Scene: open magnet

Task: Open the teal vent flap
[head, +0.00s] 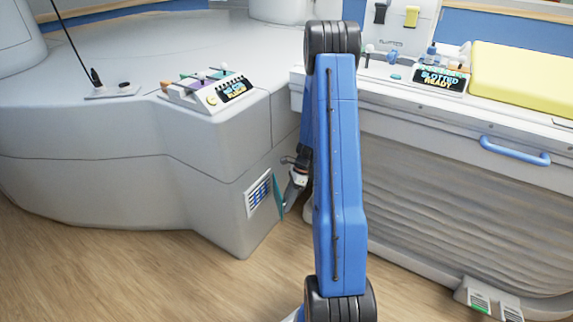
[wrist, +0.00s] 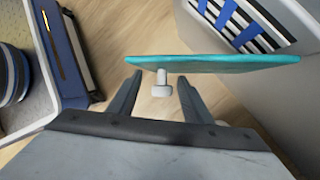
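The teal vent flap (head: 279,194) stands swung out from the white vent with blue slats (head: 260,193), low on the grey cabinet's side. In the wrist view the flap (wrist: 215,62) is seen nearly edge-on, and the slatted vent (wrist: 243,25) is uncovered behind it. A small pale knob (wrist: 162,84) sticks out from the flap's near face. My gripper (wrist: 159,82) is open, with one finger on each side of the knob and a visible gap to both. In the head view my gripper (head: 290,198) is beside the flap, partly hidden by my blue arm.
A control box with coloured levers (head: 212,92) sits on the grey cabinet (head: 120,130). To the right are a bed-like unit with a blue handle (head: 515,150), a yellow pad (head: 525,75) and a "SLOTTED READY" display (head: 438,80). Wooden floor (head: 120,260) is clear in front.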

